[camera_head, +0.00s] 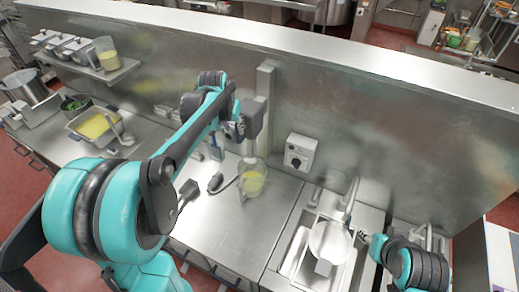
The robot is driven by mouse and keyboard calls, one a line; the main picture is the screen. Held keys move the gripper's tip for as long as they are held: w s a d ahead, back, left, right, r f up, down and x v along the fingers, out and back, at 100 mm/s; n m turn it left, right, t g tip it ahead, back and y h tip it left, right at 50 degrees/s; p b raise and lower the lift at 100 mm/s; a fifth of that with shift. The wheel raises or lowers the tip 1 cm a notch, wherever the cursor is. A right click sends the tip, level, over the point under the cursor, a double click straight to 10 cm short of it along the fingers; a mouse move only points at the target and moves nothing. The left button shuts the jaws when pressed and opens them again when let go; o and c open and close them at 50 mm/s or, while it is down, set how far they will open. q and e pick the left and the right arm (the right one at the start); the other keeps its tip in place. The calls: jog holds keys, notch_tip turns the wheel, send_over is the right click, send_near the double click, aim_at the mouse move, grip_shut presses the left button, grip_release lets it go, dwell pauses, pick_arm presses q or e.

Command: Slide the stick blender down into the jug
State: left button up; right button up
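The grey stick blender (252,118) hangs upright in front of a vertical metal post (265,82) at the back wall. Its thin shaft points down to the clear jug (253,181), which holds yellow liquid and stands on the steel counter. The shaft's lower end is at the jug's mouth; how deep it sits is unclear. My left gripper (240,130) is at the left side of the blender's body, seemingly touching it; its finger opening is too small to tell. My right gripper (362,238) is at the lower right beside the sink, away from the jug; its finger opening is unclear.
A grey control box (300,151) is on the back wall. A sink with a pale round vessel (330,241) is at right. A tray of yellow food (97,125) is at left. Counter in front of the jug is clear.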

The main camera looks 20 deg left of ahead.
aim_at(237, 131)
pick_arm(q)
jog(key=shift+w+r, duration=0.3)
jog(key=shift+w, duration=0.1)
jog(key=shift+f+b, duration=0.35)
jog(key=shift+f, duration=0.25)
jog(key=b+x, duration=0.3)
jog(key=x, duration=0.3)
jog(key=shift+w, duration=0.1)
pick_arm(e)
notch_tip(237, 131, down, 3)
jog(key=shift+s+f, duration=0.1)
jog(key=shift+f, duration=0.05)
pick_arm(q)
jog(key=shift+w+f+b, duration=0.1)
jog(key=shift+f+b, duration=0.05)
jog(key=shift+b, duration=0.3)
pick_arm(e)
jog(key=shift+d+f, duration=0.1)
jog(key=shift+f, duration=0.2)
pick_arm(q)
jog(key=shift+c, duration=0.2)
grip_shut()
